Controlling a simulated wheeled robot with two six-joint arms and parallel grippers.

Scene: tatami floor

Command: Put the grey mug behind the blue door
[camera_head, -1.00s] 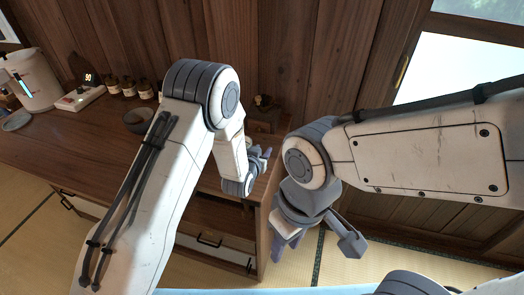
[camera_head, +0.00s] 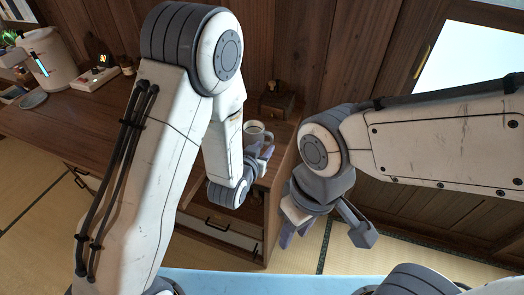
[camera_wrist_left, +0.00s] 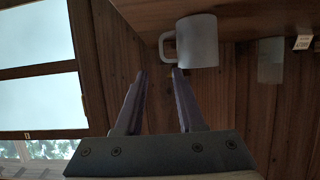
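The grey mug (camera_head: 257,133) stands on the wooden counter near its right end. It also shows in the left wrist view (camera_wrist_left: 198,42), with its handle on the left side. My left gripper (camera_head: 262,158) is just in front of the mug in the head view. In the left wrist view its two fingers (camera_wrist_left: 159,72) are apart and empty, with the tips close to the handle; I cannot tell whether they touch it. My right gripper (camera_head: 325,236) is open and empty, to the right of the counter's end. I cannot make out a blue door.
The counter (camera_head: 70,118) has drawers below. A small wooden box (camera_head: 277,104) stands behind the mug. A white kettle-like container (camera_head: 46,62) and a small device (camera_head: 97,80) stand far left. A plank wall (camera_head: 290,45) closes the back. Tatami floor shows below.

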